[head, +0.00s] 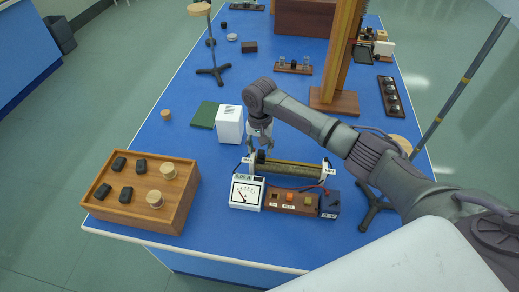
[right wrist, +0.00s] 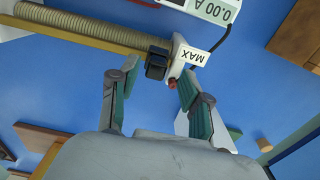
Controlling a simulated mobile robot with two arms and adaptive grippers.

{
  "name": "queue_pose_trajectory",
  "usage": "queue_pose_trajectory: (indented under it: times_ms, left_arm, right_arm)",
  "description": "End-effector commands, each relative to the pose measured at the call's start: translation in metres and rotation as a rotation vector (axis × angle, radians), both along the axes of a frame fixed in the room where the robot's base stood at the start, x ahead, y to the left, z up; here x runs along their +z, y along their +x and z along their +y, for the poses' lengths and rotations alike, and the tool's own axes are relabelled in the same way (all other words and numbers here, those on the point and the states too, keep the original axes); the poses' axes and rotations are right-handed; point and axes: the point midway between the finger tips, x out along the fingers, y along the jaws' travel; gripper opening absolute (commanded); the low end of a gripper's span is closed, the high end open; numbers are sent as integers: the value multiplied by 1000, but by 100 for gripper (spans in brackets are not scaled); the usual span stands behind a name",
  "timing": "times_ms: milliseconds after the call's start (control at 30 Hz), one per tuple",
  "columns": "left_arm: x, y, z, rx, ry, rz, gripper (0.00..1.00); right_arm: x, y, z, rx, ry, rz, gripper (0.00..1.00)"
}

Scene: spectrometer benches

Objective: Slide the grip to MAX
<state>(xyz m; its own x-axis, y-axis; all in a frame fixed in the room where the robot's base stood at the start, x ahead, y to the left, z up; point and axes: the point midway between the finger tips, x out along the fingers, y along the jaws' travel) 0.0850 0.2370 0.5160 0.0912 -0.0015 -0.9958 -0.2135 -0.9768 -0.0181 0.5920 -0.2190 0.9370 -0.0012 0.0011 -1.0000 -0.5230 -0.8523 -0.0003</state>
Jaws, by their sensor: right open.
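The black grip (head: 260,157) sits on the slide rail at the MAX end of a rheostat with a tan wire coil (head: 290,174). In the right wrist view the grip (right wrist: 157,62) is right beside the white end piece bearing the MAX label (right wrist: 190,55); I cannot tell whether they touch. My right gripper (head: 261,142) is open just above the grip, and its fingers (right wrist: 150,76) show either side of it, apart from it. My left gripper is not in view.
An ammeter (head: 245,192) reading 0.00 A and a wooden switch board (head: 291,208) stand in front. A white box (head: 229,125) stands behind left. A wooden tray (head: 128,213) is at left. A stand with a tripod foot (head: 370,208) is at right.

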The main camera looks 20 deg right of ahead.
Motion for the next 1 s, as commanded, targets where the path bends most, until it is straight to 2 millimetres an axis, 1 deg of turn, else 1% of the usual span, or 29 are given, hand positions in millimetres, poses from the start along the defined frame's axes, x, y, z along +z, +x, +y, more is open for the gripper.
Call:
queue_pose_trajectory:
  times_ms: [33,300,400,500,667,1000]
  left_arm:
    - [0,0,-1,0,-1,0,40]
    - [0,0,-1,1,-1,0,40]
    - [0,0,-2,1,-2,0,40]
    - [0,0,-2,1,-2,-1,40]
    - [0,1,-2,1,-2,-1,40]
    - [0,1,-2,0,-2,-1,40]
  right_arm:
    - [10,1,0,1,0,-5,48]
    - [68,2,1,3,1,-6,48]
    - [85,2,1,2,1,-6,48]
    - [96,2,2,2,1,-4,48]
    - [105,1,2,2,2,-3,48]
    - [105,1,2,2,1,-2,48]
